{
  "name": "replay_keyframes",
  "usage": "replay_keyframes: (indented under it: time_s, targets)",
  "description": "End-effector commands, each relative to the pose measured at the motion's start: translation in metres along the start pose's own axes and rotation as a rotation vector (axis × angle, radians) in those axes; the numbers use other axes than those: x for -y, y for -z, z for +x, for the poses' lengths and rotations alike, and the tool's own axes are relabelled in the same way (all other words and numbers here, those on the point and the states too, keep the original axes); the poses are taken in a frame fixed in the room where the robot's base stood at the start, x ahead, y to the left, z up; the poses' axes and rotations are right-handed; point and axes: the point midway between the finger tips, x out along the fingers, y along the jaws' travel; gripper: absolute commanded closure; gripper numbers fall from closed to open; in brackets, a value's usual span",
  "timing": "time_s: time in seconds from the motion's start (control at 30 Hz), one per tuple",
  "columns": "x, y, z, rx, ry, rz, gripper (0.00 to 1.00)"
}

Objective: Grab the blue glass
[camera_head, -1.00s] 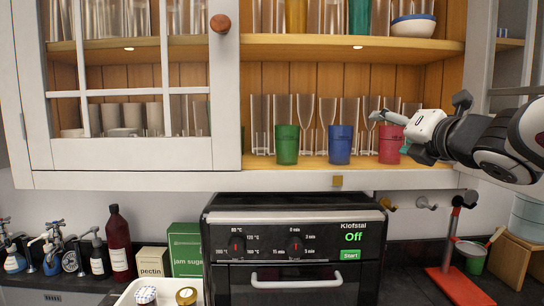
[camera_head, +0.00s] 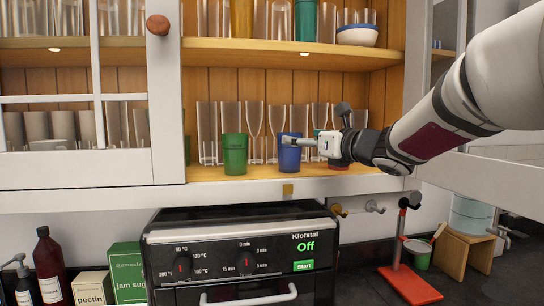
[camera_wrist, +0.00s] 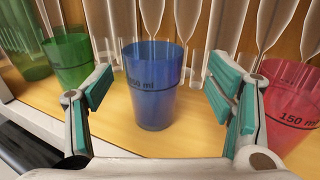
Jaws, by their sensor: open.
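The blue glass (camera_head: 289,153) stands upright on the lower cabinet shelf, near its front edge, to the right of the green glass (camera_head: 235,153). In the wrist view the blue glass (camera_wrist: 154,85) is in the middle, a little beyond and between the two fingers. My gripper (camera_wrist: 163,95) is open, with a teal-padded finger on each side and a gap to the glass. In the head view my gripper (camera_head: 310,142) comes in from the right, beside the blue glass. The red glass (camera_wrist: 288,105) is right of the right finger; in the head view it is mostly hidden behind my gripper.
Clear stemmed and straight glasses (camera_head: 255,130) stand close behind the coloured ones. The green glass (camera_wrist: 70,60) is close to the left finger. The upper shelf (camera_head: 290,50) is above, the oven (camera_head: 240,250) below. The glazed door (camera_head: 90,100) is at left.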

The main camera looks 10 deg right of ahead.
Motion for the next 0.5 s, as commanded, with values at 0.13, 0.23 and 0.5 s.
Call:
replay_keyframes:
  time_s: [0.13, 0.23, 0.5]
  targets:
    - [-0.005, -0.001, 0.015, -0.001, -0.004, 0.002, 0.25]
    - [-0.009, -0.001, 0.029, -0.001, -0.003, 0.002, 0.25]
    - [-0.008, 0.0, 0.052, 0.0, -0.001, 0.001, 0.25]
